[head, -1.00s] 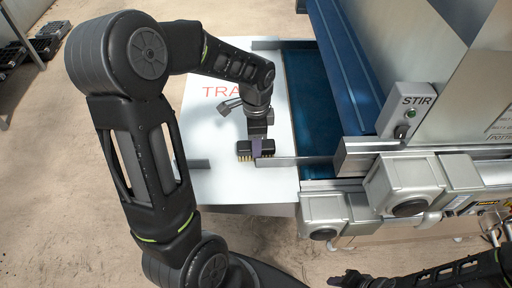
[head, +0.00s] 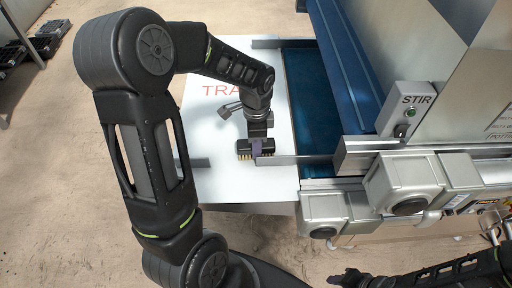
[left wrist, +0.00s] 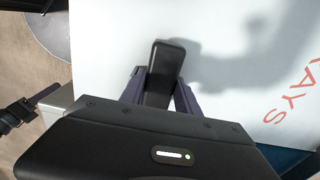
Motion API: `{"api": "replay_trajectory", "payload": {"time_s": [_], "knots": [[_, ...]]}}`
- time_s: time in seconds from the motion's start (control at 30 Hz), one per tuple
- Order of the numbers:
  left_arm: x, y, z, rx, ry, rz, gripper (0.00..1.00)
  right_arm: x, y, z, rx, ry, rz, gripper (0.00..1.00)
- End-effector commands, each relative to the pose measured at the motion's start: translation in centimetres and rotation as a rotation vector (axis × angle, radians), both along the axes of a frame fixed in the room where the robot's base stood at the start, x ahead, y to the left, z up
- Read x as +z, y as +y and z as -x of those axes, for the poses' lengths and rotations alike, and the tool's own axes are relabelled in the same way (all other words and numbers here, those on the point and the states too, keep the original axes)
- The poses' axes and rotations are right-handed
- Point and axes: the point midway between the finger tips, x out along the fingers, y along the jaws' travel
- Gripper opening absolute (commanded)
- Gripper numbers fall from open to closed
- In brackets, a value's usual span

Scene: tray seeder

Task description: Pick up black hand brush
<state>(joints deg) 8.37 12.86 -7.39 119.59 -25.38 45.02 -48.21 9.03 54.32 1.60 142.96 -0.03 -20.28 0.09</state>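The black hand brush (head: 242,149) with pale bristles lies near the front of the white board marked TRAYS, beside a grey metal rail. My left gripper (head: 257,147) is right above it, pointing down, with a purple finger in front of the brush's middle. In the left wrist view the brush's black top (left wrist: 164,65) shows between the two fingers, with a narrow gap at the left finger. The gripper looks open around the brush, and contact is hard to see. My right gripper (head: 345,281) is at the bottom edge, away from the brush; its fingers are unclear.
The white board (head: 225,185) is mostly clear. A metal rail (head: 295,160) runs right from the brush to the seeder machine, with its blue belt (head: 307,100) and STIR switch box (head: 408,112). A short rail (head: 192,163) is left of the brush.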

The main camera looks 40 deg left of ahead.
Motion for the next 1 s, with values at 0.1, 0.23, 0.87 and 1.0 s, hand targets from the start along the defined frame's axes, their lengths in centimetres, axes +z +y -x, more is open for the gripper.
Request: {"api": "replay_trajectory", "payload": {"time_s": [0.1,0.23,0.87,1.0], "knots": [[0.0,0.0,0.0,0.0,0.0,0.0,0.14,0.0,0.0,0.0,0.0,0.0,0.0,0.36],[0.0,0.0,0.0,0.0,0.0,0.0,0.04,0.0,0.0,0.0,0.0,0.0,0.0,0.36],[2.8,0.0,-0.1,0.001,-0.005,0.0,0.0,-0.2,0.0,0.0,0.0,-0.001,-0.001,0.36],[5.6,0.0,-0.2,0.0,-0.007,-0.001,0.0,-0.4,0.0,-0.1,0.001,-0.001,-0.001,0.36]]}}
